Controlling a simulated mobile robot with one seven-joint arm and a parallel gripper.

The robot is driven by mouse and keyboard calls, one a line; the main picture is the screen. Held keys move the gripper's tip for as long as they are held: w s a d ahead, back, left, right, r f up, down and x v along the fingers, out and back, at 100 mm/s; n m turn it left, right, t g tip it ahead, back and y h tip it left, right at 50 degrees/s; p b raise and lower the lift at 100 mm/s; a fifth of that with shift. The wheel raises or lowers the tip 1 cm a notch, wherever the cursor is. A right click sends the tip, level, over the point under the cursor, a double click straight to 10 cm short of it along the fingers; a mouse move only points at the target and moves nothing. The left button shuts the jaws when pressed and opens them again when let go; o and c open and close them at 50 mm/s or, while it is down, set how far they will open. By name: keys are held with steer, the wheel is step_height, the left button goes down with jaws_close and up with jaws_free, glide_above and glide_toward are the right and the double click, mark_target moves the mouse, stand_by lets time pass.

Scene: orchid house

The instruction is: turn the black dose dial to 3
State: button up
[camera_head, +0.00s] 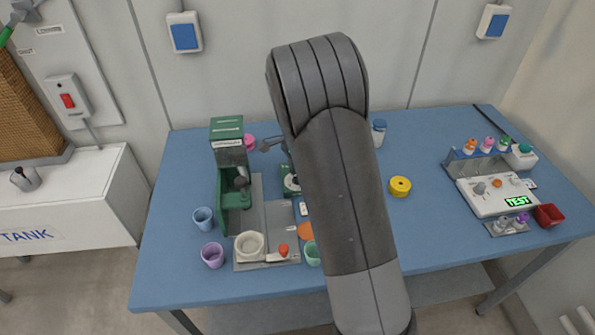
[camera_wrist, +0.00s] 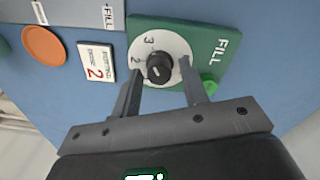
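The black dose dial (camera_wrist: 158,68) is a small round knob in the middle of a white face on a green plate (camera_wrist: 217,55) marked FILL. The digits 2 and 3 show on the face; a pale mark is on the knob, but I cannot tell which number it points to. My gripper (camera_wrist: 160,70) is open, with one finger on each side of the knob. A gap shows on both sides, wider on the right; contact cannot be made out. In the head view my arm partly hides the green plate (camera_head: 288,172) and hides my gripper.
A card with a red 2 (camera_wrist: 97,62) and an orange disc (camera_wrist: 43,46) lie left of the plate. A green button (camera_wrist: 209,84) is close to the right finger. A green machine (camera_head: 228,150), cups and a yellow roll (camera_head: 400,187) stand on the blue table (camera_head: 440,260).

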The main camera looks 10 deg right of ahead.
steer(key=shift+o, duration=0.5)
steer(key=shift+r, duration=0.15)
step_height(320, 180, up, 10)
steer(key=shift+w+r, duration=0.15)
steer(key=shift+r, duration=0.1)
steer(key=s+d+r+n+t+y, duration=0.1)
steer(key=s+d+r+n, duration=0.15)
steer(key=s+r, duration=0.4)
steer(key=s+d+r+n+t, duration=0.1)
steer(key=s+r+n+t, duration=0.1)
steer(key=s+r+n, duration=0.45)
steer(key=s+d+n+t, duration=0.1)
steer(key=s+n+t, duration=0.2)
steer(key=s, duration=1.5)
steer(key=shift+s+d+f+n+h, duration=0.15)
steer(key=shift+s+f+n+h, duration=0.2)
steer(key=shift+n, duration=0.55)
